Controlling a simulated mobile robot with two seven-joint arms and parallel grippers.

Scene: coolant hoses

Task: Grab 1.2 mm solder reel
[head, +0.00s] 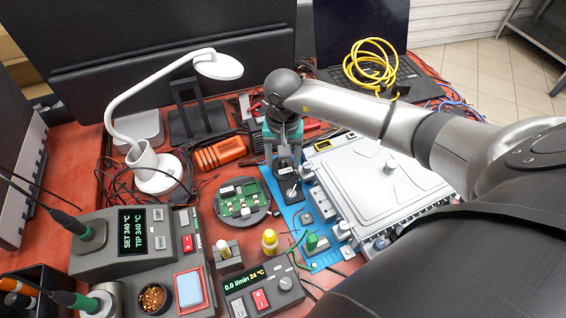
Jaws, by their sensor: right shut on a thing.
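My right gripper (286,155) reaches down from the right over the blue mat and is shut on a dark thing (287,184) with small white labels. This may be the 1.2 mm solder reel, but the labels are too small to read and the fingers hide part of it. I cannot tell whether it touches the mat. A yellow-topped item (269,240) and a green-topped item (311,241) stand nearer to me; I cannot tell whether either is a solder reel. My left gripper is not in view.
A silver housing (375,185) lies right of the gripper on the blue mat (292,216). A round holder with a green board (241,201) is to the left. A white lamp (157,172), an orange tool (220,152) and soldering stations (131,240) crowd the red bench.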

